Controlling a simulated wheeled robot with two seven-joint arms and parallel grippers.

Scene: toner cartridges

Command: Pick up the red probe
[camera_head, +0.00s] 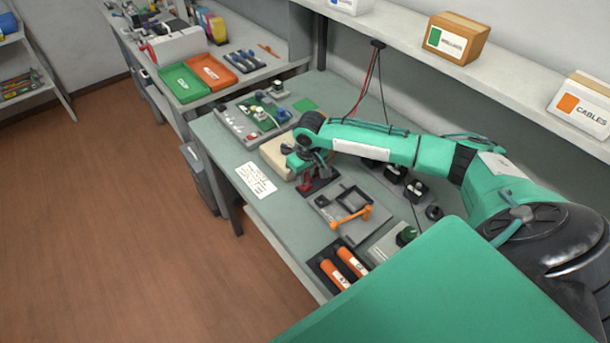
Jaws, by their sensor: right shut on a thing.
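My right arm reaches in from the right over the workbench. My right gripper (305,174) points down near the middle of the bench and is shut on the small red probe (306,183). The probe shows just below the fingers, over a dark patch beside a beige block (275,155). The fingers hide part of it, and I cannot tell whether its lower end touches what is under it. My left gripper is not in view.
A grey fixture with an orange handle (352,217) and a dark tray with orange cartridges (336,275) stand nearer. A circuit board (262,112) lies beyond. Red and black leads (368,83) hang from a hook under the shelf. A white card (257,181) lies near the left edge.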

